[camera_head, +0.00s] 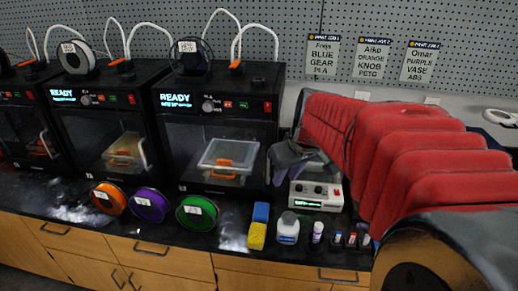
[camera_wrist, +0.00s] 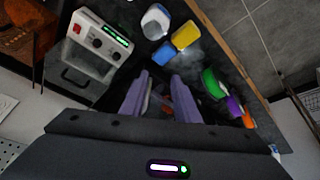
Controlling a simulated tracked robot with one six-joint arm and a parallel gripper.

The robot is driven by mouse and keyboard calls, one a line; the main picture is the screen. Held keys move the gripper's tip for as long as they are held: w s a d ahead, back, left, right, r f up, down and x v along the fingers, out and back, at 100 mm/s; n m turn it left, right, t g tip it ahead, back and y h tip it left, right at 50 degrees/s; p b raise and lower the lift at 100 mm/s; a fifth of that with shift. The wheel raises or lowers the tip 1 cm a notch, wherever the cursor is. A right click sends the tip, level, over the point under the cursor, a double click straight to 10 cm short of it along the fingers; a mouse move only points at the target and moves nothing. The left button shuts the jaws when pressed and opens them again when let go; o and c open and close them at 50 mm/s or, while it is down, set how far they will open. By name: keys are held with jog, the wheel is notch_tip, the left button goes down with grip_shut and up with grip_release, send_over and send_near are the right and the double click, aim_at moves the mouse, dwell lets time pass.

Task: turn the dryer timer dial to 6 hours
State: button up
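The dryer (camera_head: 330,206) is a small white box on the dark counter, with a green display and dark dials on its front. In the wrist view the dryer (camera_wrist: 86,22) is at upper left, tilted in the picture, with two dark round dials (camera_wrist: 98,42) beside a lit green display (camera_wrist: 116,36). The display's reading and the dial marks are too small to read. My gripper (camera_wrist: 160,84) has two purple fingers spread apart with nothing held between them. In the head view my gripper (camera_head: 296,160) hovers above and behind the dryer's front, hiding part of it. It appears apart from the dials.
A white bottle (camera_head: 288,228), a blue and yellow block (camera_head: 257,235) and small vials (camera_head: 318,231) stand along the counter's front edge near the dryer. Green (camera_head: 197,212), purple (camera_head: 150,205) and orange (camera_head: 108,198) spools lie left. Black 3D printers (camera_head: 222,115) stand behind.

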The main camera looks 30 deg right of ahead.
jog(key=w+d+f, duration=0.2)
jog(key=d, duration=0.4)
jog(key=w+d+f, duration=0.2)
jog(key=d, duration=0.3)
send_near(318, 188)
jog(key=v, duration=0.6)
jog(key=shift+w, duration=0.25)
jog(key=shift+f, duration=0.1)
jog(key=x, duration=1.3)
jog(key=shift+d+f, duration=0.1)
jog(key=shift+f, duration=0.25)
jog(key=shift+c, duration=0.6)
grip_shut()
